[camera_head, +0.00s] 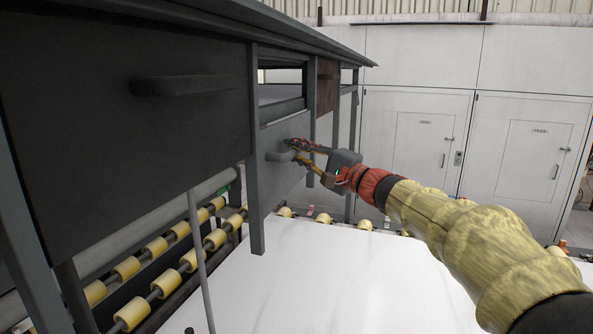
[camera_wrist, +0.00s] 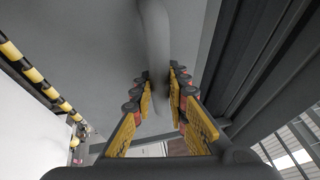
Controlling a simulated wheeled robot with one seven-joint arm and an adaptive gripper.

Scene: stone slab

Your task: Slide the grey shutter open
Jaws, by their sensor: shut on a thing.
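The grey shutter (camera_head: 283,178) is a flat panel in the dark frame under the bench top, with an open gap above its upper edge. Its rounded grey handle (camera_head: 279,156) sticks out from its face. My gripper (camera_head: 296,151) is shut on this handle, reaching in from the right. In the wrist view the handle (camera_wrist: 156,40) runs down from the top between the yellow and red fingers of my gripper (camera_wrist: 161,75). The shutter face (camera_wrist: 90,45) fills the area behind and left of it. The handle's lower end is partly hidden between the fingers.
A dark panel with its own handle (camera_head: 185,85) stands near at left. A brown panel (camera_head: 327,88) is beyond the shutter, past a frame post (camera_head: 311,100). Yellow rollers (camera_head: 155,247) and a white slab (camera_head: 310,275) lie below. White cabinets (camera_head: 430,140) line the back.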

